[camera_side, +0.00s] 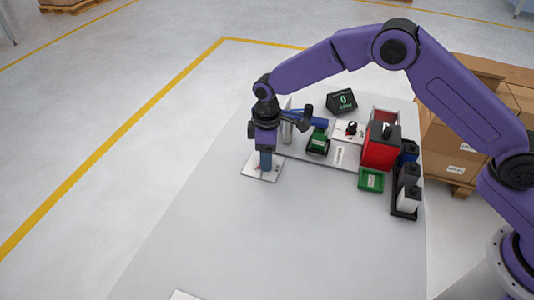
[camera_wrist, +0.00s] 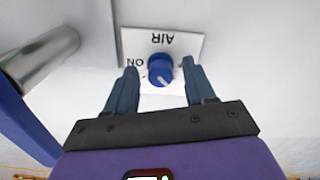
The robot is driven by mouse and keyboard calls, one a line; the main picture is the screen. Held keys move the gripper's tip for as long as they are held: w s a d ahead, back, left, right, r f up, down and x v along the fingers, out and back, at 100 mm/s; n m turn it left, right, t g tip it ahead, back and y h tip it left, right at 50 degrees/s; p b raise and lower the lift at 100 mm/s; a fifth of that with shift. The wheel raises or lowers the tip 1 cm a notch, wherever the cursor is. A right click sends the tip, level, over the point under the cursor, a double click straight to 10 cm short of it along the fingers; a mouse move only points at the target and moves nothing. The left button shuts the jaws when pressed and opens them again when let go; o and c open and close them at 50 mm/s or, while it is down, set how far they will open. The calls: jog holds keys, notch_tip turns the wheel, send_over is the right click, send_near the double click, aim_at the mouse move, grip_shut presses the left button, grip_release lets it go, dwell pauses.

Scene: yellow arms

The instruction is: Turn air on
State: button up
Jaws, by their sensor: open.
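The air knob is a round blue dial (camera_wrist: 160,70) with a pale pointer mark, on a white plate (camera_wrist: 188,45) lettered "AIR" and "ON". In the wrist view the lettering appears upside down. My gripper (camera_wrist: 160,72) is open, with one blue finger on each side of the knob; whether they touch it I cannot tell, but gaps show. In the side view my gripper (camera_side: 266,168) points down over the white plate (camera_side: 252,172) on the table, and it hides the knob there.
A metal cylinder (camera_wrist: 45,52) stands close to the left in the wrist view. In the side view a green display (camera_side: 342,101), a red box (camera_side: 380,150), a green tray (camera_side: 371,180) and dark holders (camera_side: 406,200) stand to the right. The front of the table (camera_side: 270,240) is mostly clear.

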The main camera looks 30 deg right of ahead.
jog(key=shift+f, duration=0.1)
grip_shut()
jog(key=shift+m, duration=0.4)
jog(key=m, duration=0.4)
jog(key=shift+a, duration=0.1)
jog(key=m, duration=0.4)
jog(key=shift+s, duration=0.1)
jog(key=m, duration=0.5)
jog(key=shift+a, duration=0.15)
jog(key=m, duration=0.4)
